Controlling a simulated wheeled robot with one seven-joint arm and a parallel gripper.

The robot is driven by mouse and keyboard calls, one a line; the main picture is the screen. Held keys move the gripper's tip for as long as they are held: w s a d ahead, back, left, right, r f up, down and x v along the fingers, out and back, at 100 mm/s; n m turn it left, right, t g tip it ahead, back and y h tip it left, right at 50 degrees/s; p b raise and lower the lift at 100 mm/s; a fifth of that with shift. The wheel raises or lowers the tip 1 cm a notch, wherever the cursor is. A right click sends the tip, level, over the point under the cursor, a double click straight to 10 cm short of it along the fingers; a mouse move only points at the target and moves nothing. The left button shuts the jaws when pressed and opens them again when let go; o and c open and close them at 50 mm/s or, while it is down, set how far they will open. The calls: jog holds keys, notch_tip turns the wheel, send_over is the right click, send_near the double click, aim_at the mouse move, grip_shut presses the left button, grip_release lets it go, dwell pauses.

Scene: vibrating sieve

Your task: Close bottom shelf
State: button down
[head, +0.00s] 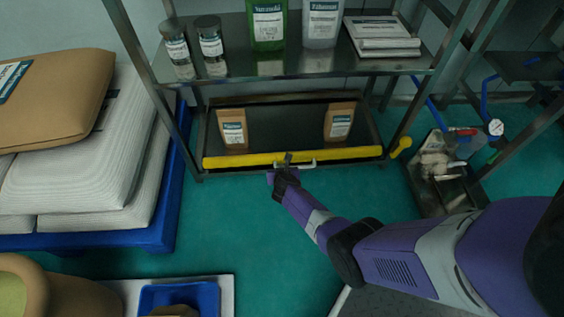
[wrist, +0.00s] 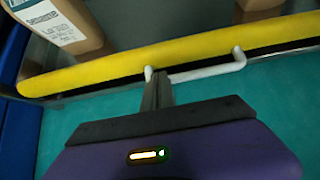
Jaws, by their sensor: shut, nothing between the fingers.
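The bottom shelf (head: 280,120) is a dark pull-out tray low in the metal rack, with a yellow front bar (head: 240,160) and a white handle (head: 300,165). Two brown paper bags with labels, a left bag (head: 233,130) and a right bag (head: 340,122), stand on it. My gripper (head: 288,158) is at the middle of the yellow front, at the handle's left end. In the wrist view the shut fingers (wrist: 158,82) meet the handle's left end (wrist: 150,72); the handle (wrist: 205,72) runs to their right. I cannot tell whether they touch it.
Sacks on a blue pallet (head: 170,220) are at left. A cart with a gauge (head: 495,128) stands at right. Green floor (head: 225,215) is clear before the shelf.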

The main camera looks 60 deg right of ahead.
jog(key=p+v, duration=0.6)
jog(key=v, duration=0.3)
jog(key=shift+a+r, duration=0.2)
jog(key=shift+r, duration=0.1)
jog(key=shift+s, duration=0.15)
